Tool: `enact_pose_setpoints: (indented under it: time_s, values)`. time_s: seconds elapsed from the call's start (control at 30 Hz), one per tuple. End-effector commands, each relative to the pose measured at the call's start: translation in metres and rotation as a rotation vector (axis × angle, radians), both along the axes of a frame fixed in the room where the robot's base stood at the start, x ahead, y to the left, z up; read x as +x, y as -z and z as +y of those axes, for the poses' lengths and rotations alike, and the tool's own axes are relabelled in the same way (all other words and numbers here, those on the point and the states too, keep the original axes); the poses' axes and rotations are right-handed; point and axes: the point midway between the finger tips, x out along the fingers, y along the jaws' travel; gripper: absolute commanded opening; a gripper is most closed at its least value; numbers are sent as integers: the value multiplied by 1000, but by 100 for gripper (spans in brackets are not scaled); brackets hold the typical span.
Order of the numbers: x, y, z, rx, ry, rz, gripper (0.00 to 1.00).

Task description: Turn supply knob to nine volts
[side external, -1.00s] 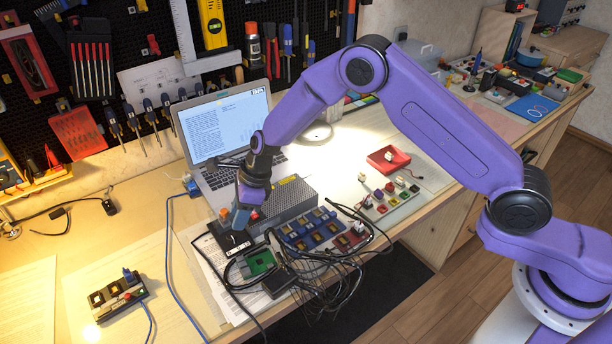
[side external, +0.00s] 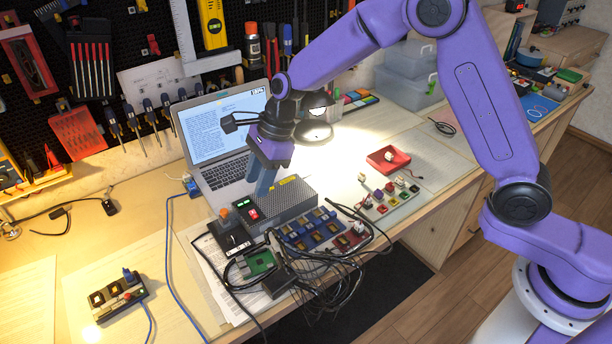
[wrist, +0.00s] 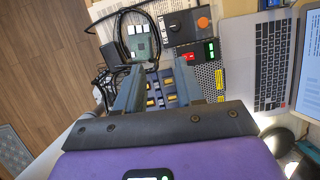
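The supply (side external: 292,203) is a grey perforated box on the bench; its dark front panel has a red switch and a small green-lit spot. The knob's pointer and scale are too small to read. My gripper (side external: 264,190) is above the supply, to the right of the knob and apart from it. In the wrist view its two fingers (wrist: 160,75) are spread, with nothing held between them.
A laptop (side external: 225,130) stands open behind the supply. A green circuit board (side external: 260,262) and tangled black cables (side external: 325,275) lie in front.

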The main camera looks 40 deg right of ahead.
Motion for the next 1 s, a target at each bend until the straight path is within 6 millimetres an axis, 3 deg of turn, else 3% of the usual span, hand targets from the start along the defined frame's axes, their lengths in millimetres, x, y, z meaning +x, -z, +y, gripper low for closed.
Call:
enact_pose_setpoints:
  time_s: [1.0]
  values:
    - [-97, -50, -37, -113, -1035, -173, 37]
